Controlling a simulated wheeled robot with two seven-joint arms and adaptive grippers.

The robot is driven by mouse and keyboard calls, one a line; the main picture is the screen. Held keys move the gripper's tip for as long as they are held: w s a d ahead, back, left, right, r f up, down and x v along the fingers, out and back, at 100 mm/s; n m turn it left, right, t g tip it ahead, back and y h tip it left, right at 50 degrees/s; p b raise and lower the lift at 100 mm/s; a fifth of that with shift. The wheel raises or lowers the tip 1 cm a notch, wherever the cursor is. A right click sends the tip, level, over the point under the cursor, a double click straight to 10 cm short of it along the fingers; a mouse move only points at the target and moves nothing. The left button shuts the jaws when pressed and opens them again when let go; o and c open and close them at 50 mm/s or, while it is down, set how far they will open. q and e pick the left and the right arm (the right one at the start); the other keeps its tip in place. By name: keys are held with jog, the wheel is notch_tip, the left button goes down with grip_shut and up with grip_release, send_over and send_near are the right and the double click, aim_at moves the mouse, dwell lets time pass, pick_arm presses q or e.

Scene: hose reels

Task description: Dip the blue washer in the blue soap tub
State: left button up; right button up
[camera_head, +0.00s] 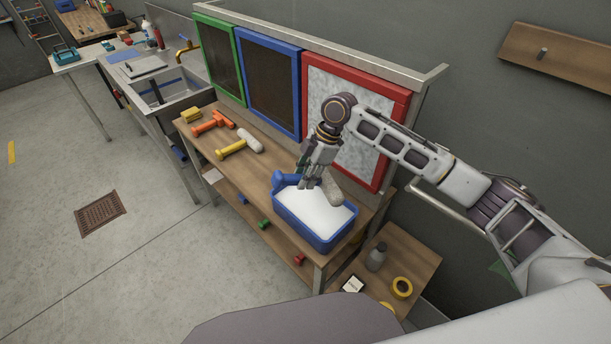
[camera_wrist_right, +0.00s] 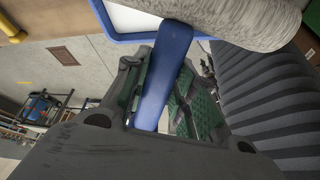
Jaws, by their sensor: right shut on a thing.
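The blue washer has a blue handle (camera_wrist_right: 165,75) and a grey fluffy sleeve (camera_head: 332,188). My right gripper (camera_head: 310,182) is shut on the handle, which sticks out to its left in the head view. In the right wrist view the handle lies between the finger pads (camera_wrist_right: 158,95), with the sleeve (camera_wrist_right: 235,22) across the top. The blue soap tub (camera_head: 302,234), full of white suds, stands on the wooden bench. The sleeve is over the tub's far part; I cannot tell whether it touches the suds. My left gripper is not in view.
An orange washer (camera_head: 214,123), a yellow washer (camera_head: 240,145) and a yellow sponge (camera_head: 191,115) lie left on the bench (camera_head: 262,128). Green, blue (camera_head: 270,95) and red (camera_head: 399,100) framed panels stand behind. A low table (camera_head: 408,262) at right holds a bottle and yellow tape.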

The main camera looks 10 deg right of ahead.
jog(key=n+g, duration=0.2)
jog(key=n, duration=0.2)
jog(key=shift+n, duration=0.3)
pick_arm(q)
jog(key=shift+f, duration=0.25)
pick_arm(e)
jog(key=shift+f, duration=0.2)
pick_arm(q)
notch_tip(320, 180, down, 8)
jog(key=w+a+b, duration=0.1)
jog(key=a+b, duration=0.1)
jog(key=b, duration=0.6)
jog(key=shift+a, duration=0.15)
pick_arm(e)
notch_tip(320, 180, down, 13)
jog(key=shift+f, duration=0.15)
dwell(0.6)
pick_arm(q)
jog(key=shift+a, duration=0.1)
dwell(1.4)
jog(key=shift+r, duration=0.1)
